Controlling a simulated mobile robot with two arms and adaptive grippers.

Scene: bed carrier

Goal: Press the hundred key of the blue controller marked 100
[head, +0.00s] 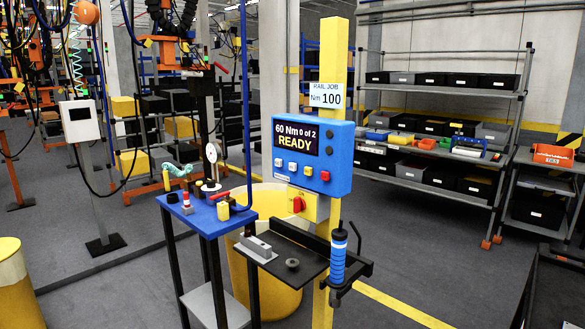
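The blue controller (340,160) is mounted on a yellow post (333,75). Its dark display (297,137) reads "60 Nm 0 of 2 READY". A white card (327,95) above the controller reads "RAIL JOB Nm 100". Neither of my grippers is in view.
A red switch (298,204) sits on a yellow box below the controller. A blue-handled tool (338,256) stands upright by a black shelf (285,262). A blue-topped stand (205,214) is at left, with a yellow bin behind. Grey floor (415,245) is open at right.

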